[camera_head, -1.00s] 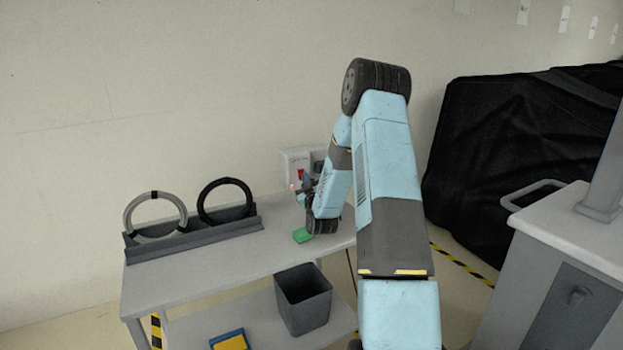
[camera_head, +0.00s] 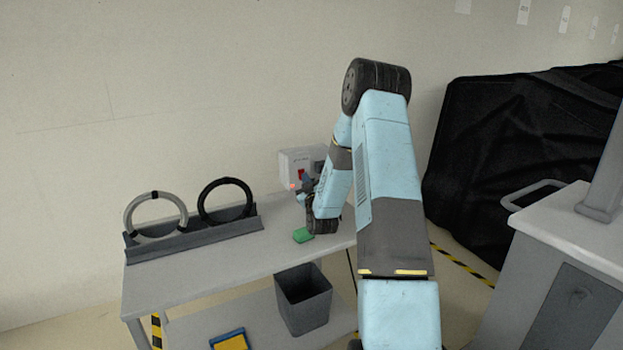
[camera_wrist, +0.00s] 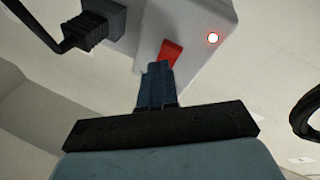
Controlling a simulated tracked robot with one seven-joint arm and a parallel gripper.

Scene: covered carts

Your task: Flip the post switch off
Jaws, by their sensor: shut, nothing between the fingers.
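The post switch is a red rocker (camera_wrist: 172,52) on a pale grey box (camera_wrist: 205,22); in the wrist view my gripper's tips are right at its lower end, touching or nearly so. In the head view the box (camera_head: 297,163) stands at the back of the table, with the red switch (camera_head: 301,174) partly hidden by my gripper. A small lit indicator (camera_wrist: 213,38), white with a red rim, is beside the rocker. My gripper (camera_wrist: 157,72) is shut with nothing in it. It also shows in the head view (camera_head: 305,187), small and partly blurred.
A black plug and cable (camera_wrist: 90,28) sit on the box beside the switch. On the table (camera_head: 200,278) are a rack (camera_head: 195,238) with two rings and a green block (camera_head: 303,235). A dark bin (camera_head: 303,300) stands on the lower shelf. A grey cart (camera_head: 540,250) is at right.

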